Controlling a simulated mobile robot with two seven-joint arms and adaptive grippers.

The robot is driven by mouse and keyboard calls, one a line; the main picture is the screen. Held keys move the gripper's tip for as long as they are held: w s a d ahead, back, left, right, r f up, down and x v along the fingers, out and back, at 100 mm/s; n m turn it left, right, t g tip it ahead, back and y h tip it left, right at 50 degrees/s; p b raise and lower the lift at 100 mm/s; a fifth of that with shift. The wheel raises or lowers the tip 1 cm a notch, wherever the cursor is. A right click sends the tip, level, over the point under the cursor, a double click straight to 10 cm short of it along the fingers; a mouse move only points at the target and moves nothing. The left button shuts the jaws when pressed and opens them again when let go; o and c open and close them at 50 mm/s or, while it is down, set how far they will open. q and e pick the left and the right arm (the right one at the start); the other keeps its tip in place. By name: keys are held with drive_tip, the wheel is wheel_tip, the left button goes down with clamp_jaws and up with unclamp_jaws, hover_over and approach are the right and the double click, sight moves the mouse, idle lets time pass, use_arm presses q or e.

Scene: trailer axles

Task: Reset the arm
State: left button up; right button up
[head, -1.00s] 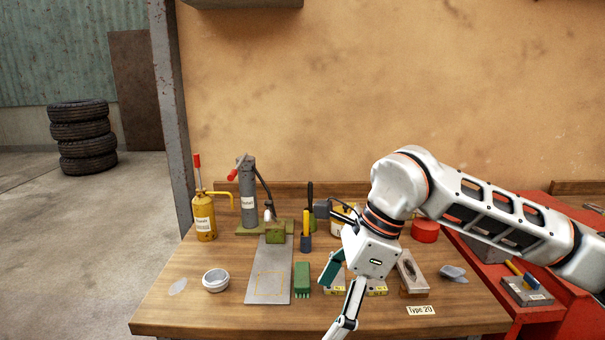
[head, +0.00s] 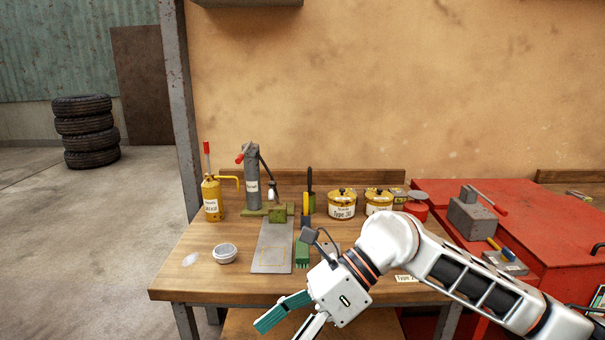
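My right arm comes in from the right and hangs low over the front of the wooden workbench (head: 205,275). My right gripper (head: 282,328) points down and to the left at the bench's front edge. Its fingers are spread, one showing a teal inner pad, and no object shows between them. The lower fingertip is near or past the bottom edge of the picture. My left arm and gripper are not in view.
On the bench stand a yellow oil can (head: 211,200), a grey press (head: 252,180), a white bowl (head: 225,253), a metal plate (head: 271,247), a green brush (head: 302,253) and yellow pots (head: 342,205). A red cabinet (head: 530,225) adjoins right. The bench's left front is mostly clear.

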drive_tip(key=s+a+r+m+g+y, duration=0.1)
drive_tip(key=s+a+r+m+y, duration=0.1)
drive_tip(key=a+r+m+y, duration=0.35)
drive_tip(key=w+d+f+m+t+y, duration=0.25)
drive_tip(key=w+d+m+t, duration=0.25)
drive_tip(key=m+t, duration=0.5)
drive_tip(key=w+d+f+m+t+y, duration=0.1)
drive_tip(key=w+d+f+m+t, duration=0.35)
drive_tip(key=m+t, duration=0.55)
drive_tip(key=w+d+f+m+t+h, duration=0.2)
drive_tip(key=d+f+m+h, duration=0.5)
drive_tip(key=m, duration=0.4)
drive_tip(key=s+d+f+m+g+h, duration=0.1)
drive_tip(key=s+d+f+m+h, duration=0.2)
drive_tip(key=f, duration=0.5)
drive_tip(key=s+d+f+m+g+h, duration=0.1)
drive_tip(key=d+f+m+h, duration=0.3)
drive_tip(key=f, duration=0.4)
drive_tip(key=s+d+f+m+g+h, duration=0.1)
drive_tip(key=s+d+f+m+g, duration=0.1)
drive_tip(key=s+d+f, duration=0.2)
drive_tip(key=s+d+f+m+g+h, duration=0.1)
drive_tip(key=s+d+f+m+g, duration=0.1)
drive_tip(key=s+f, duration=0.7)
wheel_tip(320, 180, down, 2)
drive_tip(key=shift+s+d+f+m+h, duration=0.1)
drive_tip(key=shift+s+d+m+h, duration=0.25)
drive_tip(key=shift+d+m, duration=0.45)
